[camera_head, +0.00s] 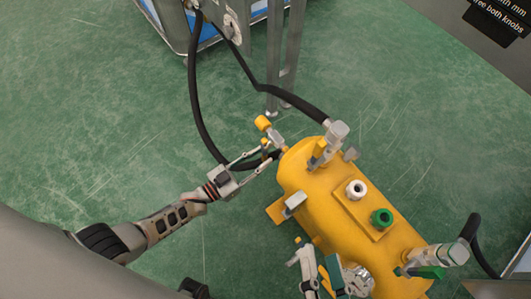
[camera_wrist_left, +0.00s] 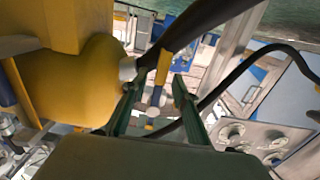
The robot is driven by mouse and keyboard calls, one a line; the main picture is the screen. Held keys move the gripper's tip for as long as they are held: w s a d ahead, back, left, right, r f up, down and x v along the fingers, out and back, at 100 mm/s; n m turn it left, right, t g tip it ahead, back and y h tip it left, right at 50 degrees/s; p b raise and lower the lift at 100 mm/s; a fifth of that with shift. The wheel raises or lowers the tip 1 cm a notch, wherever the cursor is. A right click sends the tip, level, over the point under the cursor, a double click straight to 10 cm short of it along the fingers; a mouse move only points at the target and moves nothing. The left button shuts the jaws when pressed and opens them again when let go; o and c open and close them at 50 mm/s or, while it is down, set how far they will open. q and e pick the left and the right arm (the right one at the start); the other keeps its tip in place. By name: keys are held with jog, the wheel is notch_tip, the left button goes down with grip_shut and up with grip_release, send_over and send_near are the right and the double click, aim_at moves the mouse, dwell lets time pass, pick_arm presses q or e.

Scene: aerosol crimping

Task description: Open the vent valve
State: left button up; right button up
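A yellow tank (camera_head: 340,215) with several valves and fittings lies at the right in the head view. A small valve with a yellow handle (camera_head: 263,123) sticks out at its upper left end; I cannot tell whether it is the vent valve. My left gripper (camera_head: 269,152) is open beside this valve. In the left wrist view, a yellow handle (camera_wrist_left: 164,66) shows between the spread fingers (camera_wrist_left: 160,92); contact is not clear. My right gripper (camera_head: 320,264) is at the tank's lower left side, its fingers apart and partly overlapping fittings there.
Black hoses (camera_head: 195,105) run from a metal cabinet (camera_head: 232,25) at the top toward the tank and pass close to my left gripper. The green floor (camera_head: 90,110) at the left is clear.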

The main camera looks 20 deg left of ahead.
pick_arm(q)
jog(key=shift+x, duration=1.05)
grip_shut()
jog(key=shift+a, duration=0.1)
jog(key=shift+w+a+r+m, duration=0.15)
jog(key=shift+w+a+m, duration=0.25)
jog(key=shift+m, duration=0.75)
jog(key=shift+w+a+r+m, duration=0.2)
jog(key=shift+a+m, duration=0.3)
jog(key=shift+m, duration=0.7)
jog(key=shift+w+a+r+m, duration=0.1)
jog(key=shift+w+a+m, duration=0.35)
jog(key=shift+m, duration=0.7)
jog(key=shift+s+a, duration=0.1)
